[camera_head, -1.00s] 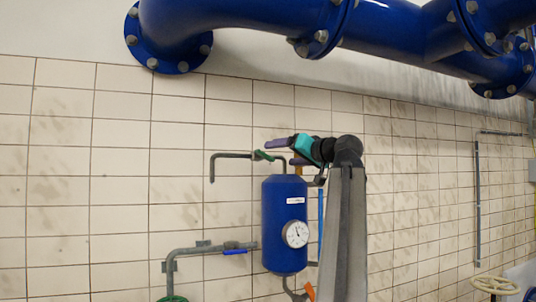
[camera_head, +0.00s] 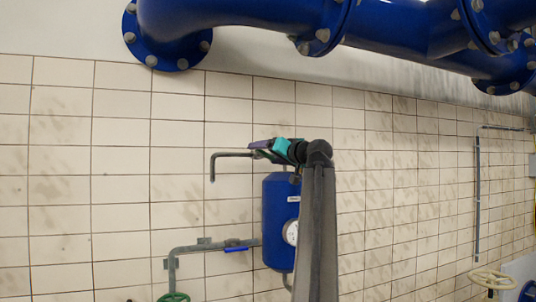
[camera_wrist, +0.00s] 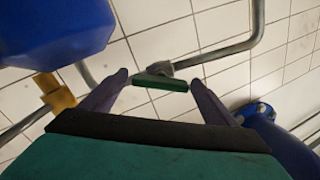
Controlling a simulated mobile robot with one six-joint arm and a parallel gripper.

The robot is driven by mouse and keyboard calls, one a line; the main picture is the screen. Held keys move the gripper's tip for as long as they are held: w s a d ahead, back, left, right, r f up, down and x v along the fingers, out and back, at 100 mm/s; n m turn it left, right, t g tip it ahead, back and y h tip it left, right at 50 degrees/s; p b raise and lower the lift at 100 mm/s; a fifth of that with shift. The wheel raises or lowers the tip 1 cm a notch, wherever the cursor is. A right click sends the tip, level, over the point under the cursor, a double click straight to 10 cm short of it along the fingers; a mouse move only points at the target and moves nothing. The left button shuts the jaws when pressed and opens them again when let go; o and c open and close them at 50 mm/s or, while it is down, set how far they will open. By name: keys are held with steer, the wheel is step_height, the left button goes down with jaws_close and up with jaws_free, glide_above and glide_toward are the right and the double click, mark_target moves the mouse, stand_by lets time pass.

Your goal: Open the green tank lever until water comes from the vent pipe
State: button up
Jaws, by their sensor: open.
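The green lever (camera_wrist: 160,82) lies between the two fingers of my gripper (camera_wrist: 159,79) in the wrist view. My gripper (camera_head: 260,146) is open around it, and I cannot tell whether either finger touches it. In the head view the gripper mostly hides the lever. The grey vent pipe (camera_head: 228,155) runs left from there and bends down to an open end; no water shows at it. The pipe also shows in the wrist view (camera_wrist: 228,48). The blue tank (camera_head: 278,215) stands below the gripper; its side shows in the wrist view (camera_wrist: 55,30).
A white gauge (camera_head: 290,232) on the tank is partly hidden by my arm. A lower grey pipe with a blue lever (camera_head: 236,249) runs to the tank's left. A yellow fitting (camera_wrist: 55,93) is near the gripper. Large blue pipes (camera_head: 250,15) hang overhead.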

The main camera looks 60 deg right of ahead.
steer(key=c, duration=1.1)
steer(key=shift+o, duration=0.2)
steer(key=shift+m, duration=2.4)
steer(key=o, duration=1.1)
steer(key=shift+s, duration=0.1)
steer(key=shift+c, duration=0.2)
